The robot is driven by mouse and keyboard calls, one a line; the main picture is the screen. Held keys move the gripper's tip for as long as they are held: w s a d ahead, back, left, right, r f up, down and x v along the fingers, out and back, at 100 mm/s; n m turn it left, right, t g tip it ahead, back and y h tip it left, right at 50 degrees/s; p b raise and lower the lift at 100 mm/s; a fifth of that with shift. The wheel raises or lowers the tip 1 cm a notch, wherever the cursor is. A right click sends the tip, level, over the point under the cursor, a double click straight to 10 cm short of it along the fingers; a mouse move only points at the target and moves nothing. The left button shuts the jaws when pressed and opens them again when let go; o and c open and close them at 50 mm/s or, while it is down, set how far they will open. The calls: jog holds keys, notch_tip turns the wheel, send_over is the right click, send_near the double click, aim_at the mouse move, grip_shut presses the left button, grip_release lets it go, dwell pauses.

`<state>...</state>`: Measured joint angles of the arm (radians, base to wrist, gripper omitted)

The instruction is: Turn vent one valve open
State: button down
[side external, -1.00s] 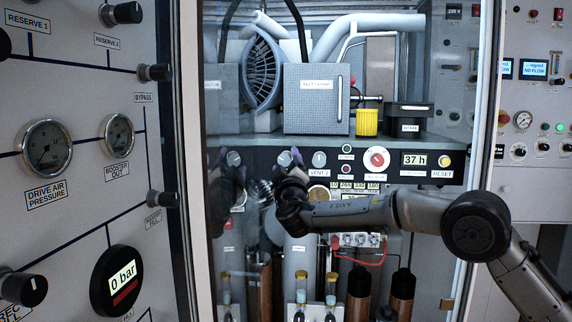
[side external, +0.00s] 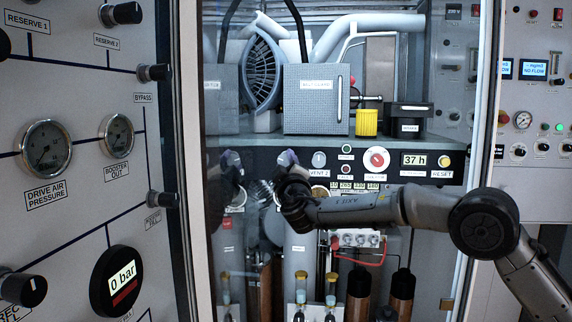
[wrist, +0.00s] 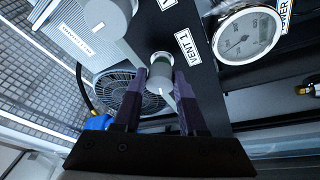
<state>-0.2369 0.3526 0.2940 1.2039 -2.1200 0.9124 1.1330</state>
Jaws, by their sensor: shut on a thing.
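The vent one valve is a small grey round knob (wrist: 160,68) beside the white VENT 1 label (wrist: 187,47) on a dark panel strip. In the wrist view, the two dark fingers of my gripper (wrist: 161,78) stand on either side of this knob and are shut on it. A pale pointer mark shows on the knob between the fingers. In the side external view my gripper (side external: 288,170) reaches up to the dark panel, left of the VENT 2 knob (side external: 319,158). There the hand mostly hides the vent one knob, so its turn angle is hard to tell.
In the wrist view, another grey knob (wrist: 105,16) and a round gauge (wrist: 245,35) are near the fingers. In the side external view a glass door edge (side external: 190,200) stands left of my gripper. Capped tubes (side external: 331,285) stand below.

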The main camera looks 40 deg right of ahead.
jog(key=n, duration=0.2)
jog(key=n+y, duration=0.1)
jog(key=n, duration=0.2)
jog(key=shift+r+y, duration=0.1)
jog(key=shift+y, duration=0.2)
jog(key=n, duration=0.2)
jog(key=n+g+y, duration=0.1)
jog(key=n, duration=0.1)
jog(key=shift+r+n+g, duration=0.15)
jog(key=shift+n+g, duration=0.15)
jog(key=n+g, duration=0.2)
jog(key=n, duration=0.2)
jog(key=shift+r+n, duration=0.15)
jog(key=shift+n, duration=0.25)
jog(key=shift+w+a+n+g, duration=0.1)
jog(key=shift+n+g, duration=0.6)
jog(key=shift+n, duration=0.7)
jog(key=shift+c, duration=2.4)
grip_release()
jog(key=shift+r, duration=0.1)
